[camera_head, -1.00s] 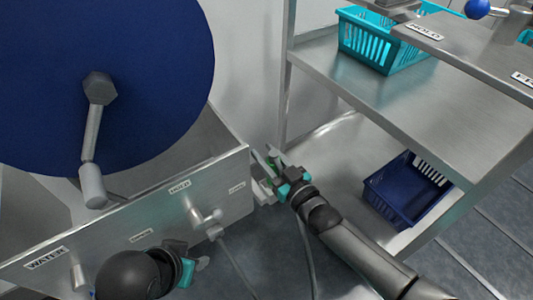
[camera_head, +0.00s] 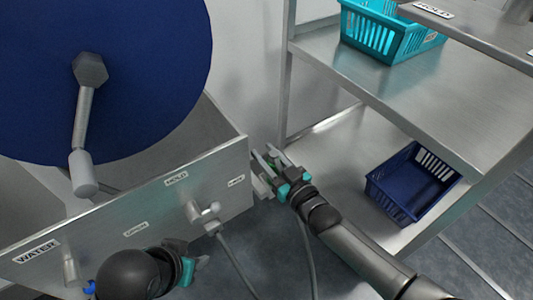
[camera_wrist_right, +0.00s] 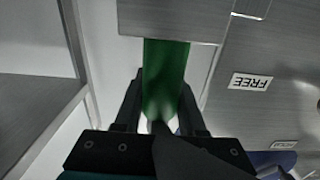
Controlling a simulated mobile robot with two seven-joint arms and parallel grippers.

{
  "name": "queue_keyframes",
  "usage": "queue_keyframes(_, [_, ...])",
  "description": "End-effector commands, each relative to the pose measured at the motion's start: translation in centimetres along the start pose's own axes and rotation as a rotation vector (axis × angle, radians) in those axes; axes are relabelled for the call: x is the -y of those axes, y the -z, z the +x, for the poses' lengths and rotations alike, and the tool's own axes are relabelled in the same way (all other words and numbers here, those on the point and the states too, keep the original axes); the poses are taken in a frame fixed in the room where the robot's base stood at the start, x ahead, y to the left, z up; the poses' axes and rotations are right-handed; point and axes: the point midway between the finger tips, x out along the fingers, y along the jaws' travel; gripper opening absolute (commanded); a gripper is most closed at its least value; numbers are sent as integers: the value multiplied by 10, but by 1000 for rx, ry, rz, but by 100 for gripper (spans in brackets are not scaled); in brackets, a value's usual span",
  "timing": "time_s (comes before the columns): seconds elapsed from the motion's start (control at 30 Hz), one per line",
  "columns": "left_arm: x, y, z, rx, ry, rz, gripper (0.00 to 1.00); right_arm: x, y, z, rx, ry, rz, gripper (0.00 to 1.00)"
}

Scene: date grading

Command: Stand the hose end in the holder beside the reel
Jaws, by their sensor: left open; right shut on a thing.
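The green hose end (camera_wrist_right: 165,85) is between the fingers of my right gripper (camera_wrist_right: 160,105), which is shut on it. In the head view my right gripper (camera_head: 268,162) is at the right end of the reel's metal panel, with only a little green showing. In the right wrist view the hose end meets the edge of a grey metal block (camera_wrist_right: 172,20), seemingly the holder; I cannot tell whether it is inside or behind it. The blue reel (camera_head: 140,80) with its crank is at the upper left. My left gripper (camera_head: 192,268) is open and empty in front of the panel.
The metal panel (camera_head: 110,235) carries labels and valve levers (camera_head: 207,210). A thin grey hose (camera_head: 235,265) hangs from it. To the right, a steel shelf holds a teal basket (camera_head: 385,35) above and a dark blue crate (camera_head: 410,185) below.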

Motion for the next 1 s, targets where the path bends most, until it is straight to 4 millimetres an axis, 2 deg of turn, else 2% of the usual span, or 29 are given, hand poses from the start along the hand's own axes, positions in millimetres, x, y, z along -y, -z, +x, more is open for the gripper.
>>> queue_keyframes(0.2, [0,-3,6,0,0,0,44,0,-6,1,-5,0,-1,0])
queue_keyframes(0.23, [0,-3,6,0,0,0,44,0,-6,1,-5,0,-1,41])
queue_keyframes(0.53, [0,-2,5,0,0,0,44,0,-6,0,-2,0,0,74])
queue_keyframes(0.83, [0,-2,4,0,0,0,44,0,-8,-3,4,0,0,74])
queue_keyframes(1.0, [0,3,-6,0,0,0,44,0,-6,-22,6,0,-1,74])
